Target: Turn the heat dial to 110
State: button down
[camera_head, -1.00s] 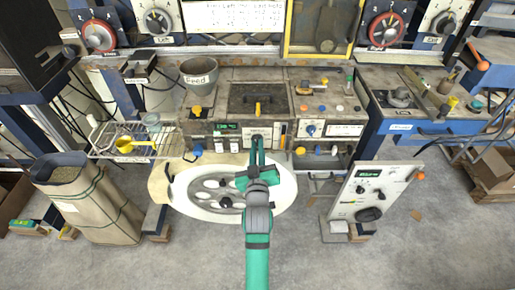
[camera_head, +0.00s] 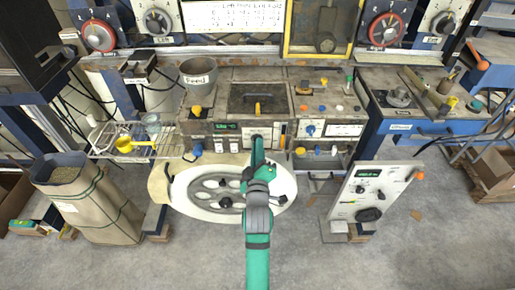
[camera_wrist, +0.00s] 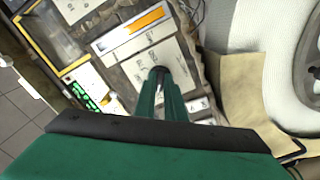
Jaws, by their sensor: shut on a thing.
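A dark round dial (camera_wrist: 158,73) sits on a white labelled plate (camera_wrist: 137,68) on the front of the bench machine. In the head view the plate (camera_head: 268,132) shows just behind my gripper (camera_head: 257,143). The wrist view shows the tips of my green gripper (camera_wrist: 164,82) at the dial, shut on it. The fingers cover part of the dial. Its pointer and scale numbers are too small or hidden to read.
A green display (camera_head: 227,126) is left of the plate, and an orange bar (camera_head: 283,130) right of it. A white control box (camera_head: 345,208) stands at right; a sack (camera_head: 95,208) stands at left.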

jog(key=shift+n, duration=0.5)
jog(key=c, duration=1.8)
grip_release()
jog(key=shift+s, duration=0.2)
jog(key=s, duration=1)
jog(key=shift+s, duration=0.3)
jog(key=s+d+f+m+g, duration=0.1)
jog(key=s+f+m, duration=0.3)
jog(key=s, duration=0.6)
jog(key=s+f+m, duration=0.1)
jog(key=s+f, duration=0.6)
jog(key=s, duration=0.2)
jog(key=s+m, duration=0.2)
jog(key=s, duration=0.4)
jog(key=s+m+g, duration=0.1)
jog(key=s+m, duration=0.1)
jog(key=s, duration=0.3)
jog(key=s+a+m, duration=0.1)
jog(key=s+m, duration=0.2)
jog(key=s, duration=0.3)
jog(key=shift+s+r+g, duration=0.3)
jog(key=shift+r, duration=0.1)
